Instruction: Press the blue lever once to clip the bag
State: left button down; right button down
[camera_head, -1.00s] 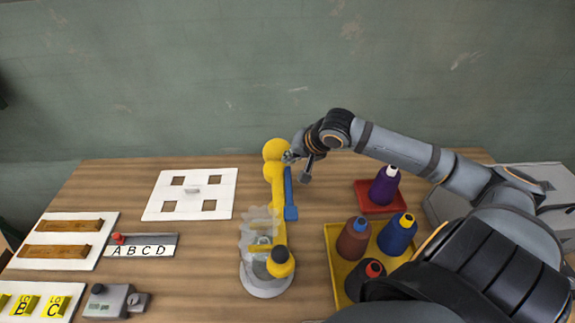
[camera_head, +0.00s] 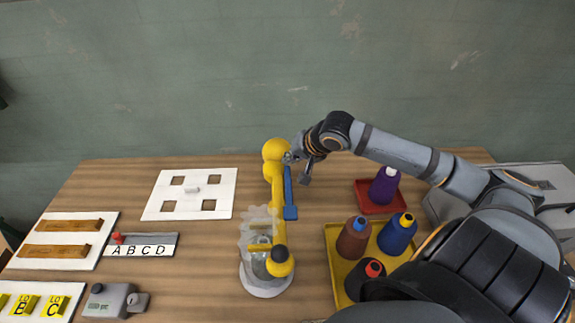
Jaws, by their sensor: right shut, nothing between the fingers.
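The blue lever (camera_head: 289,195) runs along the right side of a yellow bag-clipping machine (camera_head: 277,215) in the middle of the table. A clear, crumpled-looking bag (camera_head: 258,232) hangs at the machine's front left, above its round pale base (camera_head: 265,286). My right gripper (camera_head: 305,172) is shut and empty at the far, upper end of the blue lever, just right of the yellow ball top. Whether its fingers touch the lever cannot be told. My left gripper is not in view.
A yellow tray (camera_head: 334,248) with several thread cones stands right of the machine. Behind it a purple cone (camera_head: 384,186) stands on a red tray (camera_head: 363,198). A white board (camera_head: 217,184), an ABCD slider (camera_head: 142,250) and a grey gauge (camera_head: 110,300) lie left. Bare wood surrounds the machine.

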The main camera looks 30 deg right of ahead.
jog(key=shift+s+f+b, duration=0.2)
jog(key=shift+s+f, duration=0.1)
jog(key=shift+f, duration=0.2)
jog(key=shift+s+f+b, duration=0.15)
jog(key=shift+s+f, duration=0.15)
jog(key=shift+f, duration=0.2)
jog(key=shift+w+a, duration=0.15)
jog(key=shift+w, duration=0.1)
dwell(0.4)
jog(key=shift+w+r+p, duration=0.25)
jog(key=shift+r+p, duration=0.4)
jog(key=shift+r, duration=0.15)
jog(key=shift+w+r+p, duration=0.2)
jog(key=shift+r+p, duration=0.45)
jog(key=shift+r, duration=0.15)
jog(key=r+p, duration=0.5)
jog(key=shift+w+d, duration=0.4)
